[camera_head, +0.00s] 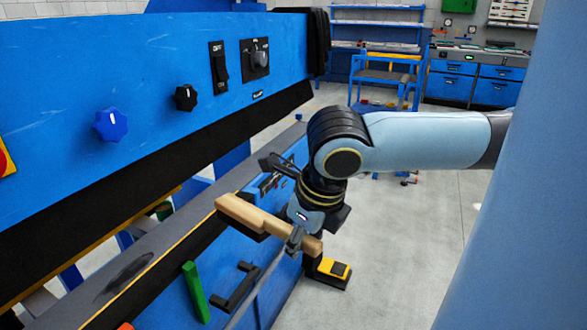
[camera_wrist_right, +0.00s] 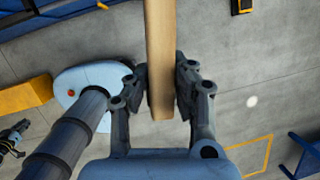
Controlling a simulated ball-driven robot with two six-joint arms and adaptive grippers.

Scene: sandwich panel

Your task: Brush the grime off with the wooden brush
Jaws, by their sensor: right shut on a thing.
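The wooden brush (camera_head: 260,216) is pale wood with a dark bristle block under its left end. My right gripper (camera_head: 301,236) is shut on its handle near the right end and holds it in the air by the front of the blue machine. In the right wrist view the handle (camera_wrist_right: 160,62) runs between the two fingers. A dark oval smear of grime (camera_head: 124,277) lies on the grey ledge (camera_head: 185,216) of the machine, left of and below the brush in the head view; the brush is apart from it.
The machine's blue upper panel (camera_head: 60,90) with knobs and a switch overhangs the ledge. A green handle (camera_head: 195,290) and a black handle (camera_head: 236,288) stick out of the front below. A yellow-black pedal (camera_head: 333,268) stands on the floor. Open grey floor lies to the right.

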